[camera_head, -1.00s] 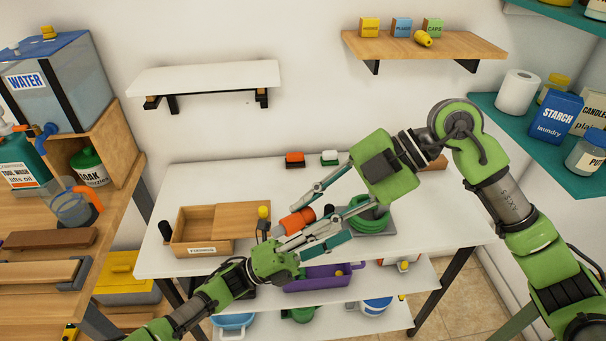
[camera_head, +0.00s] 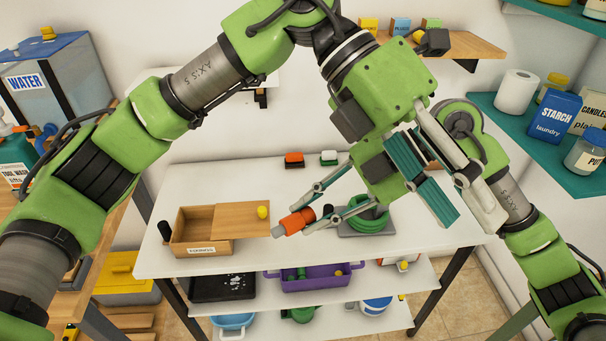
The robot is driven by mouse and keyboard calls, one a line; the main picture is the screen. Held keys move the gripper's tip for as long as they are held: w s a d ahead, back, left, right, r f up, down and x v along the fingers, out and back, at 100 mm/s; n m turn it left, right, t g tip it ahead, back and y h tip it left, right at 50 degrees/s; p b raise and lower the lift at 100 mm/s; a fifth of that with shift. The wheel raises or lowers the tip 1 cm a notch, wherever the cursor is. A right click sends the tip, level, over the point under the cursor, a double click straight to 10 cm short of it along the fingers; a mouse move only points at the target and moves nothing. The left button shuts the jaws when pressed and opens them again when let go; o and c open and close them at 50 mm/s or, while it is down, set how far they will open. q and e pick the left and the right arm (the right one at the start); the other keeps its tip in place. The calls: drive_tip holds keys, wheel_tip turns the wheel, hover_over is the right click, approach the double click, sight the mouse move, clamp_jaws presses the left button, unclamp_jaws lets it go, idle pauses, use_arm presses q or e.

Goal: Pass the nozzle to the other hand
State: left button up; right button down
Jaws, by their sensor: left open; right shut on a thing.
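The nozzle (camera_head: 297,222), orange with a grey tip pointing lower left, is held above the white table. My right gripper (camera_head: 309,211), whose arm comes in from the right, is shut on it. My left gripper (camera_head: 470,214) is open and empty, its teal-padded fingers pointing down and right. It is well to the right of the nozzle and appears in front of my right arm. My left arm crosses the upper part of the view from the left. A coiled green hose (camera_head: 368,218) on a grey base lies behind and right of the nozzle, partly hidden by my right gripper.
A wooden box (camera_head: 200,247) with a sliding lid and a yellow knob stands at the table's left. Orange (camera_head: 294,159) and white (camera_head: 329,157) blocks sit at its back edge. A purple bin (camera_head: 318,284) is on the shelf below. The table's front strip is clear.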

use_arm(q)
drive_tip(key=w+a+f+t+y, duration=0.2)
drive_tip(key=a+f+t+y, duration=0.2)
drive_tip(key=a, duration=0.3)
use_arm(e)
drive_tip(key=shift+a, duration=0.25)
drive_tip(key=shift+d, duration=0.1)
use_arm(q)
drive_tip(key=n+t+y, duration=0.1)
drive_tip(key=t+y, duration=0.4)
drive_tip(key=t, duration=0.1)
approach(291, 222)
drive_tip(key=shift+g, duration=0.3)
drive_tip(key=x, duration=1)
drive_tip(key=shift+w+r, duration=0.1)
drive_tip(key=shift+w, duration=0.15)
use_arm(e)
drive_tip(key=shift+w, duration=0.1)
use_arm(q)
drive_tip(key=shift+c, duration=0.3)
clamp_jaws()
use_arm(e)
drive_tip(key=c, duration=1.7)
unclamp_jaws()
